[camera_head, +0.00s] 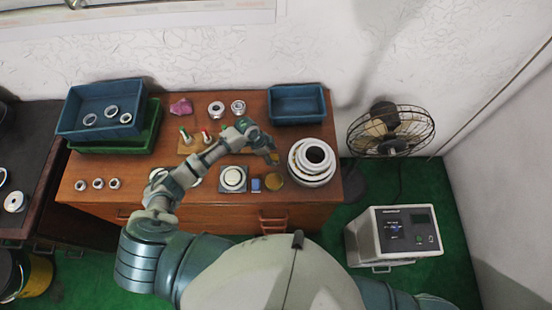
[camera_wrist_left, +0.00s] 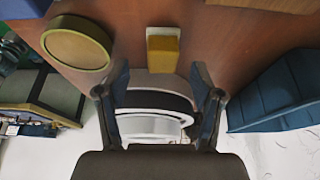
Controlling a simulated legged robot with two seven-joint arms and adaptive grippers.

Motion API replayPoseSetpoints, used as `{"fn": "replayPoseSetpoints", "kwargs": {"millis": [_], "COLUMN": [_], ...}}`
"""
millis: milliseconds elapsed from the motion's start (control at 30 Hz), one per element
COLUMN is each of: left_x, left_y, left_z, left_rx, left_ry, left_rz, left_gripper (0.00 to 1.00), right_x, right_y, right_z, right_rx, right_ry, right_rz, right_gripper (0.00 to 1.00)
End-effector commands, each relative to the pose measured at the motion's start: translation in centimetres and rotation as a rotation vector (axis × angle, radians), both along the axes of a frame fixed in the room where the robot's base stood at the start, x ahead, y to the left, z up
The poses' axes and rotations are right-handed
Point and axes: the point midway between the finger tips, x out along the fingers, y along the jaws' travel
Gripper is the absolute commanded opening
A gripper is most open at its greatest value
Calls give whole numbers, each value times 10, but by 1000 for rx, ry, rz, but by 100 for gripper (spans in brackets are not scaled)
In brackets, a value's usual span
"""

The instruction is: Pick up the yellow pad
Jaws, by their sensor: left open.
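The yellow pad (camera_wrist_left: 163,49) is a small yellow block with a white end, lying on the brown table top. In the wrist view it is just beyond my left gripper (camera_wrist_left: 162,88), between the lines of its two fingers. The fingers are open, with nothing between them. In the head view my left gripper (camera_head: 269,152) reaches in over the table, and the pad is mostly hidden beneath it. My right gripper is not in view.
A round yellow tin (camera_wrist_left: 77,46) lies beside the pad. Stacked bearing rings (camera_head: 313,162) stand to the right in the head view. A blue bin (camera_head: 297,104) is behind.

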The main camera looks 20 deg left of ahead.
Motion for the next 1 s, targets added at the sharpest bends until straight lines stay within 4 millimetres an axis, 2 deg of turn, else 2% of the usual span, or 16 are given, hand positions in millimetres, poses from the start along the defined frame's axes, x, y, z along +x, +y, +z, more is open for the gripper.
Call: {"fn": "replayPoseSetpoints", "kwargs": {"millis": [100,200,433,467,700,1000], "left_x": [1,2,2,2,2,2], "left_y": [-4,-5,-8,-9,-12,-8], "left_z": [-17,-25,-26,-26,-25,-23], "left_rx": [-2,-3,0,1,4,0], "left_ry": [4,1,-1,0,0,-1], "left_rz": [3,1,1,1,2,1], "left_gripper": [67,67,67,62,3,2], "right_x": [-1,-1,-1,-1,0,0], "right_y": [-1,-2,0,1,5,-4], "right_z": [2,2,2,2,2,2], "right_rx": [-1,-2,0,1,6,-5], "right_ry": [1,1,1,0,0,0], "right_rz": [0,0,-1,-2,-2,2], "right_gripper": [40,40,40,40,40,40]}}
